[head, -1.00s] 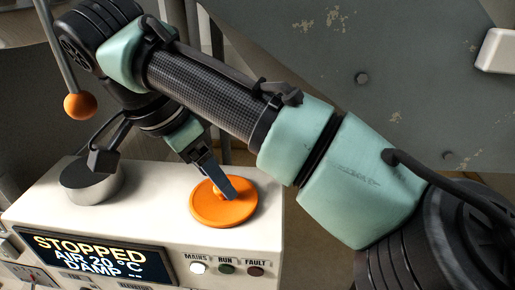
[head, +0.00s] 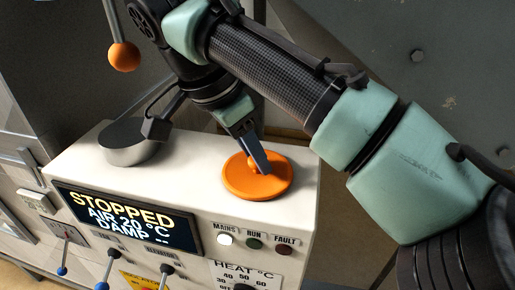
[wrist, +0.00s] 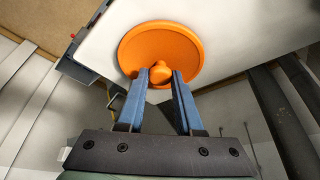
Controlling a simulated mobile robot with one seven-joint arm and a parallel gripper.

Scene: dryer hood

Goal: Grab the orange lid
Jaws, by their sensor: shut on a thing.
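The orange lid (head: 257,180) is a round disc with a small knob in its middle. It lies on the white top of the control box, near the box's right end. In the wrist view the lid (wrist: 160,45) shows at the top centre. My gripper (head: 260,166) comes down from the upper left and is shut on the lid's knob. In the wrist view the blue fingers of my gripper (wrist: 161,76) stand on either side of the knob. The lid looks flat on the box top; I cannot tell whether there is a gap beneath it.
A grey metal cylinder (head: 128,148) stands on the left of the white box (head: 200,160). The box front has a display reading STOPPED (head: 125,218), buttons and levers. An orange ball on a rod (head: 124,56) hangs at upper left. A grey panel (head: 440,80) rises at right.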

